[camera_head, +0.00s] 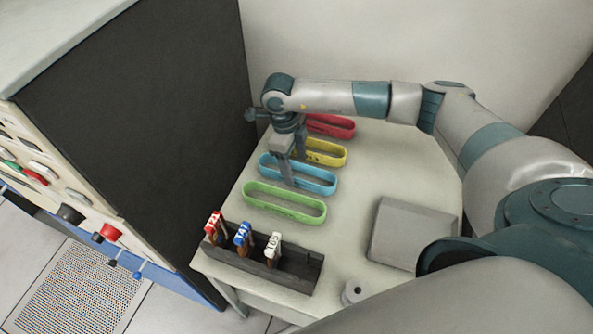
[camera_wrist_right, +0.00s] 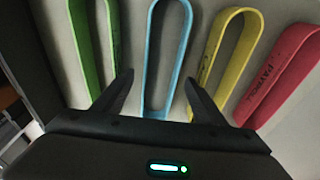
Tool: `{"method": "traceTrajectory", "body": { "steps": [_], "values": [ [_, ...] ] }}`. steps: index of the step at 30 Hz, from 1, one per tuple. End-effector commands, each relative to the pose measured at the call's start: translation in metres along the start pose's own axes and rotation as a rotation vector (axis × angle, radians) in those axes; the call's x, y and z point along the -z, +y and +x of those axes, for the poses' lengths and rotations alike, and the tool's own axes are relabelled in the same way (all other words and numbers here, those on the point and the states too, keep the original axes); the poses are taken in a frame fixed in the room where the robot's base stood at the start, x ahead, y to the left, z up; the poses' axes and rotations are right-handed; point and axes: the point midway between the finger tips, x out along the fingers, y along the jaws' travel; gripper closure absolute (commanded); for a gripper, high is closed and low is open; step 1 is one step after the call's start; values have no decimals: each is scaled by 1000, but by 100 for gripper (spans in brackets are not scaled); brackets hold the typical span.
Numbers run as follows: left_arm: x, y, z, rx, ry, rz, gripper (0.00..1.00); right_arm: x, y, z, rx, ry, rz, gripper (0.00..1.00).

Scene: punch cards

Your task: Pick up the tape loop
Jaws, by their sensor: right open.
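Four long, narrow tape loops lie in a row on the table: green (camera_head: 285,214), blue (camera_head: 314,189), yellow (camera_head: 327,163) and red (camera_head: 338,134). My right gripper (camera_head: 294,172) is open and empty, pointing down over the blue loop. In the right wrist view, its fingertips (camera_wrist_right: 158,78) stand on either side of the blue loop (camera_wrist_right: 183,48), with the green loop (camera_wrist_right: 84,48) to the left and the yellow (camera_wrist_right: 243,62) and red (camera_wrist_right: 274,88) loops to the right. I cannot tell the fingertips' exact height. My left gripper is out of view.
A dark rack (camera_head: 288,271) with red, blue and white tagged items stands at the table's front edge. A grey flat box (camera_head: 408,232) and a small grey spool (camera_head: 352,291) are to the right. A dark cabinet panel (camera_head: 150,100) rises along the left.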

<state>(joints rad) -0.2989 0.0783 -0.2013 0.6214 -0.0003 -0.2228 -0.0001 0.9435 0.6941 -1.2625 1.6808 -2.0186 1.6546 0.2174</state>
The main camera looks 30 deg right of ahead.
Motion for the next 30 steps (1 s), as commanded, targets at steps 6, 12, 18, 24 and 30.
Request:
{"method": "traceTrajectory", "body": {
  "steps": [6, 12, 18, 24, 30],
  "values": [
    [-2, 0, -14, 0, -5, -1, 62, 1, 0, 24, -2, 2, 0, 35],
    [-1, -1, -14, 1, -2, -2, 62, 0, 0, 30, 0, 1, -1, 35],
    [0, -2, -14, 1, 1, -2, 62, 1, 0, 30, 0, 1, -1, 35],
    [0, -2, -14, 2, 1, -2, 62, 1, 0, 30, 0, 1, -1, 45],
    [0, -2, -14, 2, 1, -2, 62, 1, 0, 30, 0, 1, -1, 79]
  ]
}}
